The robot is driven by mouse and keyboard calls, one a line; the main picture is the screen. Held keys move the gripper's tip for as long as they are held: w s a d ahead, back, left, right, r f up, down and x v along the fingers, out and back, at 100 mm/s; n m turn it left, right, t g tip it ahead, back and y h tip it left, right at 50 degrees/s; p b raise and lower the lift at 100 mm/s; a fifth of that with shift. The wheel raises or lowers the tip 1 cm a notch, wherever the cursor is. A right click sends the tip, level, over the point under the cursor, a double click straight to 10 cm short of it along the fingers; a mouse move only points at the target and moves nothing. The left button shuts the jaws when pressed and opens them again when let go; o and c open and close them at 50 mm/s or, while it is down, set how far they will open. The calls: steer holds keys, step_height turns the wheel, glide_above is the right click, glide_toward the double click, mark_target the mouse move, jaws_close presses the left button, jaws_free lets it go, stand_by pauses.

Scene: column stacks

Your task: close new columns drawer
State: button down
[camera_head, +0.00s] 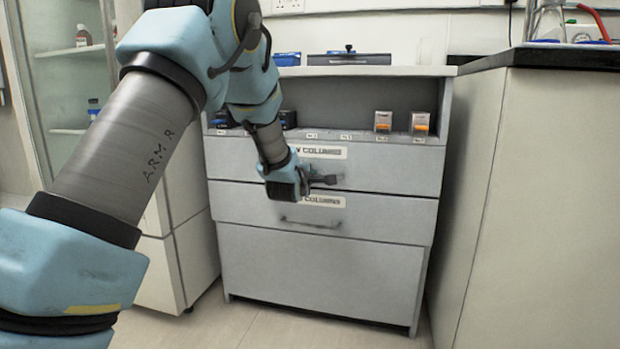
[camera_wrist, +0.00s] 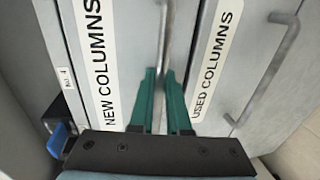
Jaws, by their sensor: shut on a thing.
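The new columns drawer (camera_head: 390,166) is the upper grey drawer of the cabinet, with a white label partly hidden by my arm. In the wrist view, its front (camera_wrist: 140,50) carries the full "NEW COLUMNS" label. My gripper (camera_head: 326,180) is at this drawer's front. In the wrist view, the green fingers of my gripper (camera_wrist: 164,75) are shut on the new columns drawer's bar handle (camera_wrist: 167,28), one finger on each side. The drawer front looks about level with the cabinet; I cannot tell whether a small gap is left.
The used columns drawer (camera_head: 390,218) is directly below, with its own bar handle (camera_head: 311,224). Small boxes (camera_head: 383,122) stand on the open shelf above. A counter (camera_head: 530,180) stands close on the right and a glass-fronted cabinet (camera_head: 72,70) on the left. Some floor is free in front.

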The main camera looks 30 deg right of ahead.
steer(key=c, duration=1.2)
jaws_free()
steer(key=shift+w+r, duration=0.1)
steer(key=shift+o, duration=0.2)
steer(key=p+v, duration=0.2)
steer(key=v, duration=0.8)
steer(key=shift+s+a+p, duration=0.25)
steer(key=shift+s+p, duration=0.1)
steer(key=shift+p, duration=0.05)
